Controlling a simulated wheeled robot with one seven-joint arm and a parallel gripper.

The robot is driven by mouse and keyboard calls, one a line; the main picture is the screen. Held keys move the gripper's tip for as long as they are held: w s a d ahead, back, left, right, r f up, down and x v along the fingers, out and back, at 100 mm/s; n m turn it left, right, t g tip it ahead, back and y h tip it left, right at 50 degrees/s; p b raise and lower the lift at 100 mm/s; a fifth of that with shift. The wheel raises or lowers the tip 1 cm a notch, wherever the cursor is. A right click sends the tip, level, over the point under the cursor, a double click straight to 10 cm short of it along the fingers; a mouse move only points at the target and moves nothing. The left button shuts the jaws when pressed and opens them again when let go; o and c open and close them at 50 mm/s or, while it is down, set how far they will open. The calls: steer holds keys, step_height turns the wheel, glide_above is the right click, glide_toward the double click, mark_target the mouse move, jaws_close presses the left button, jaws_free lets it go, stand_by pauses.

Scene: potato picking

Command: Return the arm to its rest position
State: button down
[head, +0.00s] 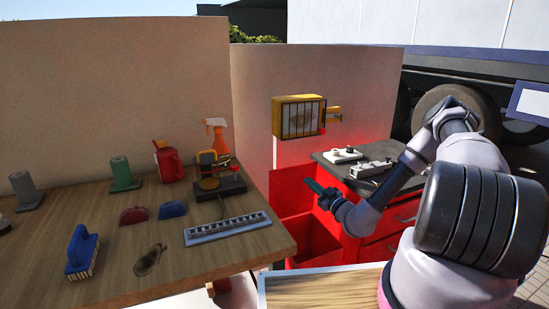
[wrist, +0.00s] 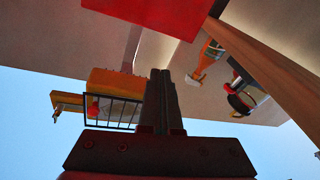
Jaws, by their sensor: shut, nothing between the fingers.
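My gripper (head: 314,187) is at the end of my arm, which is bent and reaches in from the right in the head view. It hangs in the air in front of the red cabinet, right of the wooden workbench. In the wrist view the two dark fingers (wrist: 161,76) are together and hold nothing. That view is upside down, with sky at the bottom.
The wooden workbench (head: 240,247) holds a blue brush (head: 81,252), a red canister (head: 168,162) and a spray bottle (head: 217,137). A red cabinet (head: 375,252) with a dark top stands close behind my arm. A yellow caged lamp (head: 299,116) is on the wall.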

steer(key=s+a+r+n+g+y, duration=0.1)
steer(key=s+a+r+n+g, duration=0.2)
steer(key=s+r+n+g, duration=0.65)
steer(key=a+r+n+g+y, duration=0.25)
steer(key=r+n, duration=0.35)
steer(key=n, duration=0.8)
steer(key=s+a+r+n+g+y, duration=0.1)
steer(key=s+a+r+n+g, duration=0.2)
steer(key=s+r+n+g, duration=0.55)
steer(key=s+d+r+n+t+h, duration=0.5)
steer(key=r+n, duration=0.3)
steer(key=n, duration=0.5)
steer(key=s+d+r+n+t+h, duration=0.5)
steer(key=s+d+r+n+h, duration=0.2)
steer(key=n, duration=0.6)
steer(key=shift+s+d+r+n+t, duration=0.2)
steer(key=shift+d+r+n+t, duration=0.2)
steer(key=shift+d+r, duration=0.25)
steer(key=shift+s, duration=0.1)
